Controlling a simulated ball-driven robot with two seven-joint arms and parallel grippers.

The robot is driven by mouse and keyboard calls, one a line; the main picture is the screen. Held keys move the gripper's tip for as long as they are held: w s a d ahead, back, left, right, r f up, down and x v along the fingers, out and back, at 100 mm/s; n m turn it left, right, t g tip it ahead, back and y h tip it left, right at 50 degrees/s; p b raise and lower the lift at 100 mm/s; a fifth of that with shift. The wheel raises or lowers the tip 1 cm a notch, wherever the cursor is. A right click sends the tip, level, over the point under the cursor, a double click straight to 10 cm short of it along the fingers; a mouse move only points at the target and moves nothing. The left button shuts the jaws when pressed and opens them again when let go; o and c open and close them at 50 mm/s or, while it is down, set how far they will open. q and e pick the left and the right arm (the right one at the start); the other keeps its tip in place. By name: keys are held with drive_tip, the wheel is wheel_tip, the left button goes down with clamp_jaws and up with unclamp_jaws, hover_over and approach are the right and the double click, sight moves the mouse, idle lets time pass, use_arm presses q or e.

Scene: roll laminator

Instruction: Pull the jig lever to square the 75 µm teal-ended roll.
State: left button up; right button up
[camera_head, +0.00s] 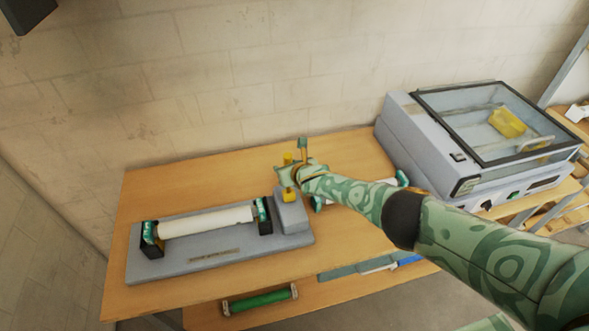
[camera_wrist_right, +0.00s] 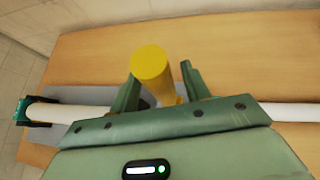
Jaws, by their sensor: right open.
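A white roll with teal ends (camera_head: 205,221) lies in the grey jig (camera_head: 190,262), held between two dark end brackets. The yellow jig lever (camera_head: 289,194) stands on a grey block at the jig's right end. My right gripper (camera_head: 289,168) is at the lever's upper part. In the right wrist view, the lever's round yellow top (camera_wrist_right: 150,63) sits between the two open fingers of the gripper (camera_wrist_right: 160,88), with no clear grip on it. The jig label is too small to read.
Another teal-ended roll (camera_head: 402,178) lies on the wooden table (camera_head: 150,190), partly hidden behind my right arm. A grey laminator (camera_head: 400,123) with a clear lid stands at right. A green roll (camera_head: 260,300) lies on the lower shelf. The table's back left is clear.

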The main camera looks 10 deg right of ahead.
drive_tip(key=p+v, duration=0.3)
drive_tip(key=v, duration=1.2)
drive_tip(key=shift+s+r+p, duration=0.3)
drive_tip(key=shift+p, duration=0.1)
